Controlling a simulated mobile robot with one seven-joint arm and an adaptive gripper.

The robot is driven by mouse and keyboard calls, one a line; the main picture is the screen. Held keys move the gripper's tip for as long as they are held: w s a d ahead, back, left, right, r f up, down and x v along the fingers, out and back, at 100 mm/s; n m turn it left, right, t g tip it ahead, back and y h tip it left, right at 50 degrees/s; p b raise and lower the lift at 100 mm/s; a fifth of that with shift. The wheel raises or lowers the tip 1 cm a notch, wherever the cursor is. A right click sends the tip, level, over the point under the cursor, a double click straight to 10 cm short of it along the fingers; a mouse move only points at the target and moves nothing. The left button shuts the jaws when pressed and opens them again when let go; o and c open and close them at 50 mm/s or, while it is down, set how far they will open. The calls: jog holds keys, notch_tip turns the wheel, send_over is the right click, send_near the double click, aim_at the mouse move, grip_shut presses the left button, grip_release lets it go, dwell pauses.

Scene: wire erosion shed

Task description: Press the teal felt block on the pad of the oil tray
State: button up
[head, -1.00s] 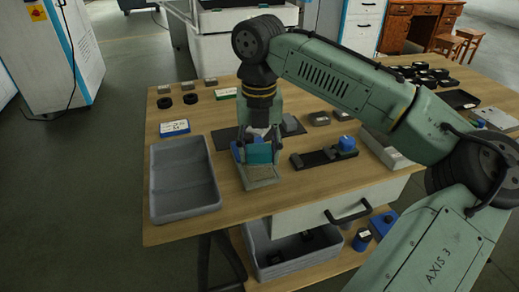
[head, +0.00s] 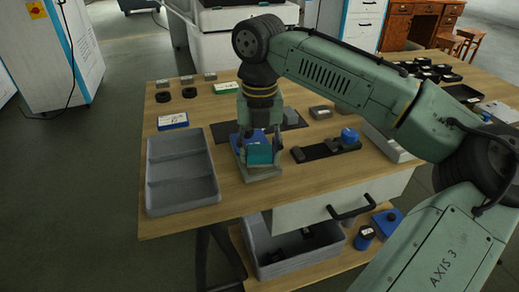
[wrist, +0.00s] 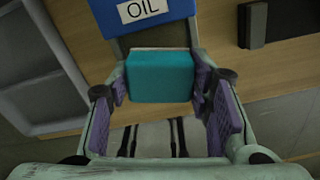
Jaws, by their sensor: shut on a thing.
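The teal felt block (head: 259,155) is held between the fingers of my gripper (wrist: 160,82); it also shows in the wrist view (wrist: 158,77). The block is low over the oil tray (head: 264,177), a small shallow grey tray near the table's front edge. The block covers most of the tray's pad, and I cannot tell whether they touch. A blue part with a white OIL label (wrist: 145,10) shows beyond the block in the wrist view. My gripper points down and is shut on the block.
A dark rail with a blue knob (head: 348,136) lies to the right. Small blocks and black rings (head: 163,97) sit at the back left. Bare wood lies between.

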jog(key=shift+f, duration=0.4)
dwell(0.7)
jog(key=shift+f+p, duration=0.15)
jog(key=shift+p, duration=0.35)
dwell(1.6)
notch_tip(320, 180, up, 7)
jog(key=p, duration=0.8)
